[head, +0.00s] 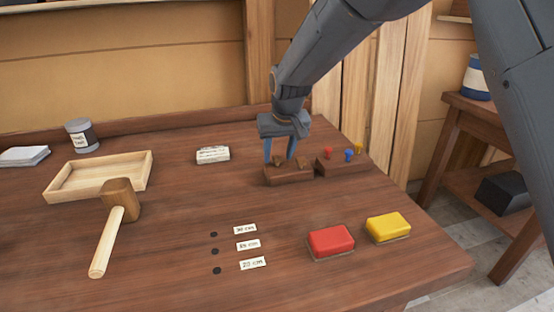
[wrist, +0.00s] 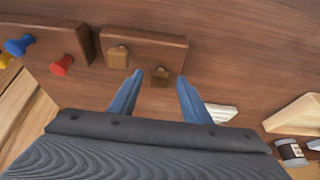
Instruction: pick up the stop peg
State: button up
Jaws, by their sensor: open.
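Two small brown wooden pegs stand in a dark wooden block (head: 289,176); I cannot tell from their looks which is the stop peg. In the wrist view, one wooden peg (wrist: 160,77) shows between my fingertips, near the block's edge, and the other peg (wrist: 118,56) is outside them to the left. My gripper (head: 279,158) has blue fingers, is open and points down over the left part of the block in the head view. I cannot tell whether the fingers touch the peg.
A second block (head: 343,167) with red, blue and yellow pegs stands close beside the first. A mallet (head: 120,210) leans on or lies by a shallow wooden tray (head: 68,190). A red block (head: 331,242) and a yellow block (head: 388,227) lie in front. Dark holes with labels (head: 248,245) mark the table.

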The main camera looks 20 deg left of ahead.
jog(key=shift+w+f, duration=0.15)
jog(key=shift+f, duration=0.2)
jog(key=shift+c, duration=0.2)
grip_shut()
jog(key=shift+r, duration=0.1)
